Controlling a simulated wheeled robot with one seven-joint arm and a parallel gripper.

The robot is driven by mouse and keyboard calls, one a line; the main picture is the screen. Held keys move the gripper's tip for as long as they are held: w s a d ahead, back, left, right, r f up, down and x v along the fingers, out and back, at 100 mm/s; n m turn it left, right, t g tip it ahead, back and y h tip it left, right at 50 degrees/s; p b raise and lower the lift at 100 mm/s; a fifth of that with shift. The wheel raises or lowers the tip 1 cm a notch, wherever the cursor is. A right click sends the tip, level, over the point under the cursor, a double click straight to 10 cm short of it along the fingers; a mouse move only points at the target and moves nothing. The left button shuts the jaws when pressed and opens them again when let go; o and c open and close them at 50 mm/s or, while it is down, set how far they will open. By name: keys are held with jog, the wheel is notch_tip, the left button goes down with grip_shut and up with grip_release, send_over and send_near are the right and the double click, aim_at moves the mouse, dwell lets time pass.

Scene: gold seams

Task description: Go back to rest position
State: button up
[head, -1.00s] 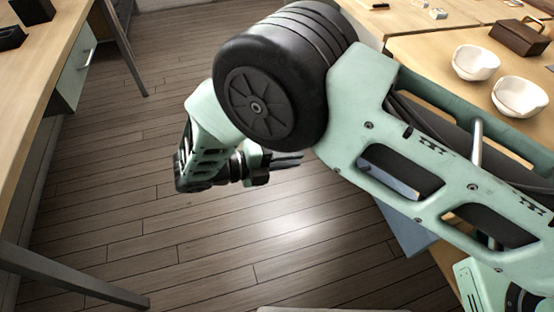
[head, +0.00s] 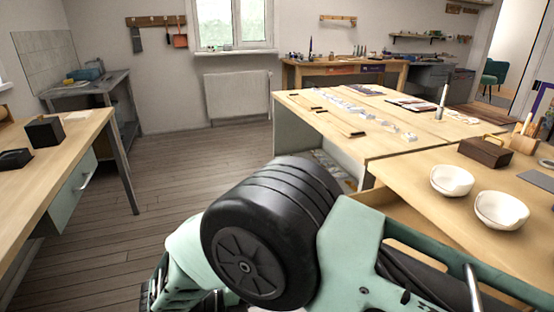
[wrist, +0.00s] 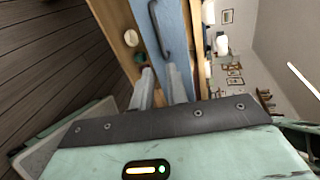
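My gripper (wrist: 160,72) shows in the wrist view as two pale fingers with a gap between them and nothing held. Behind the fingers are a blue drawer front with a dark handle (wrist: 160,28) and wooden furniture, apart from the fingers as far as I can tell. In the head view my green arm is folded across the bottom, with its big black joint at the centre. The gripper itself is out of sight there.
A workbench with two white bowls (head: 452,180) (head: 501,210) and a brown box (head: 485,151) stands at right, close to my arm. A bench (head: 60,165) with a drawer is at left. The wooden floor (head: 175,180) between them is clear.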

jog(key=s+d+r+m+g+y+p, duration=0.1)
jog(key=s+d+r+m+y+p, duration=0.2)
jog(key=r+m, duration=0.6)
jog(key=s+d+r+m+g+y+p, duration=0.2)
jog(key=s+d+r+m+y, duration=0.5)
jog(key=m, duration=0.5)
jog(key=s+d+r+m+g+y+p, duration=0.1)
jog(key=s+d+r+m+y+p, duration=0.3)
jog(key=r+m, duration=0.6)
jog(key=shift+s+d+r+g+y+p, duration=0.35)
jog(key=shift+s+d+p, duration=0.25)
jog(key=shift+d, duration=0.2)
